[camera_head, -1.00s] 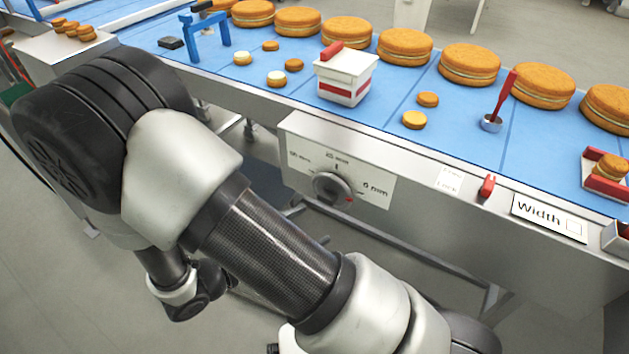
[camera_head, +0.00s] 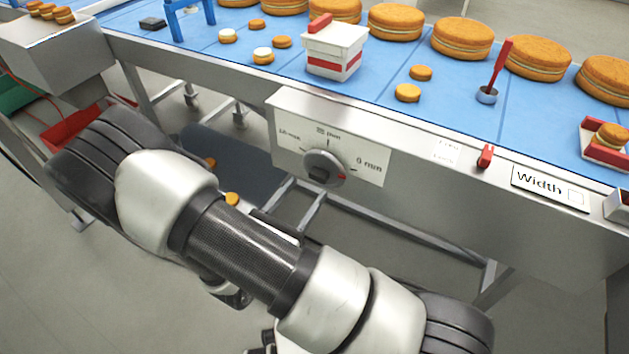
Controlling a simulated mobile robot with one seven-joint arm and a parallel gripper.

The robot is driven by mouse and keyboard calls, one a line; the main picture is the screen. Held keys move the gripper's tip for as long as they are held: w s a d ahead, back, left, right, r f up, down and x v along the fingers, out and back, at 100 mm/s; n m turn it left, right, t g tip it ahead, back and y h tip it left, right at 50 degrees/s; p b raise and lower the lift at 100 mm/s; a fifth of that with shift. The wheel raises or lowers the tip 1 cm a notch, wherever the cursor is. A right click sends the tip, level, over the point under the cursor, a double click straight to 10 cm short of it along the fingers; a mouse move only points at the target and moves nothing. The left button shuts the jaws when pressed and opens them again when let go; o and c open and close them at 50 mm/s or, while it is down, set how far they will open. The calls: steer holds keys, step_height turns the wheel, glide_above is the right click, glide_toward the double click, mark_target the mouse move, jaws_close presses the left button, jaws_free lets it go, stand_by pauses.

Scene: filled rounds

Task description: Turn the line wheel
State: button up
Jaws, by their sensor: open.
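The line wheel, a round grey knob (camera_head: 325,167), sits on a pale plate (camera_head: 290,155) on the conveyor's front side. A small red mark shows on its right, below the "6 mm" label. A dark grip stands out from its face. Other mm labels at the plate's left and top are too small to read surely. My arm (camera_head: 245,245) crosses the lower left and middle of the head view, below and left of the wheel, apart from it in the picture. My gripper's fingers cannot be made out; my arm hides that area.
The blue belt (camera_head: 440,110) carries large filled rounds (camera_head: 463,38), small rounds and a white-and-red box (camera_head: 335,50). A red clip (camera_head: 485,156) and a "Width" sign (camera_head: 550,188) are right of the wheel. A red bin (camera_head: 75,130) and frame legs (camera_head: 300,208) stand below.

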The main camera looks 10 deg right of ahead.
mark_target(316, 177)
steer(key=shift+b+x, duration=0.3)
steer(key=shift+x, duration=2.5)
steer(key=c, duration=1.1)
steer(key=shift+o, duration=0.2)
